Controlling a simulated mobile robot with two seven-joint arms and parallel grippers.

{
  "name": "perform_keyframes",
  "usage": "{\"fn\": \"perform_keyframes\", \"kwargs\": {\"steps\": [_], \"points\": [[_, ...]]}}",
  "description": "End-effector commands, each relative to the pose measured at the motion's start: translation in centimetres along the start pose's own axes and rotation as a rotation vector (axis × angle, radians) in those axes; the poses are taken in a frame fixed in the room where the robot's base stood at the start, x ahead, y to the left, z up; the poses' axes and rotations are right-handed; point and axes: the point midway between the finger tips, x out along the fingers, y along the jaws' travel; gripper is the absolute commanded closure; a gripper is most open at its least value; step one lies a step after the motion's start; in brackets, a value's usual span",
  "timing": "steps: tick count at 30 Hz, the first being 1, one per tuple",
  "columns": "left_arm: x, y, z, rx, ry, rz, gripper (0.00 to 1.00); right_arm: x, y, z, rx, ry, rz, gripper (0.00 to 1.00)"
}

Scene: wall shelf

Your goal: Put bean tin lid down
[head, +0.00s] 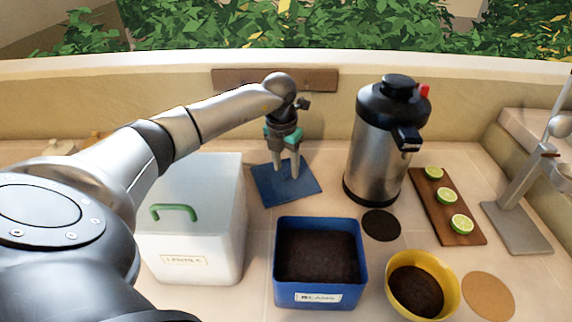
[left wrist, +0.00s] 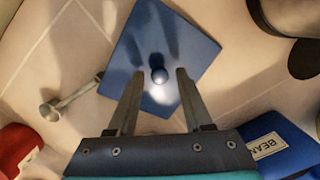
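The bean tin lid (head: 268,191) is a blue square plate with a small round knob. It appears to lie flat on the tiled counter, behind the bean tin. My left gripper (head: 289,174) points down over the lid. In the left wrist view the lid (left wrist: 190,45) lies beneath the fingertips (left wrist: 157,78). The fingers are apart, with the knob between them and a gap visible on each side. The blue bean tin (head: 318,291) stands lidless, showing dark contents, with a label on its front. My right gripper is not in view.
A white box with a green handle (head: 205,185) stands left of the lid. A steel urn (head: 374,165) stands to its right. A dark disc (head: 381,225), a yellow bowl (head: 449,302), a board with limes (head: 430,205) and a cork disc (head: 488,295) are further right.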

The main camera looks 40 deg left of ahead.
Motion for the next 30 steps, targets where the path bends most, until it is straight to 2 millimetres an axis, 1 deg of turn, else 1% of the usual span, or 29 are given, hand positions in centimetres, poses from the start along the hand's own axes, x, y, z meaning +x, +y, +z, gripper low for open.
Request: {"fn": "perform_keyframes", "kwargs": {"steps": [8, 11, 14, 24, 27, 30], "points": [[-0.1, 0.0, 0.0, 0.0, 0.0, 0.0, 0.43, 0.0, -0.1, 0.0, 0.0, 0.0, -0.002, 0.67], [-0.5, 0.0, 0.1, 0.0, -0.001, 0.0, 0.43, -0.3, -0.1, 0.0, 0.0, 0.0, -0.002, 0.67], [-1.8, 0.1, 0.1, 0.0, -0.003, 0.001, 0.43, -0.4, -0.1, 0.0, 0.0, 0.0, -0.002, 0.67], [-9.1, 0.1, 0.2, -0.001, -0.005, 0.001, 0.43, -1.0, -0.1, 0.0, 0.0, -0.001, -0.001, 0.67], [-10.6, 0.0, 0.1, 0.001, -0.003, 0.0, 0.43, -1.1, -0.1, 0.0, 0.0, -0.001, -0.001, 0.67], [-11.7, 0.0, 0.1, 0.0, -0.003, 0.0, 0.43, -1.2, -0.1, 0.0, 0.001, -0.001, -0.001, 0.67]]}}
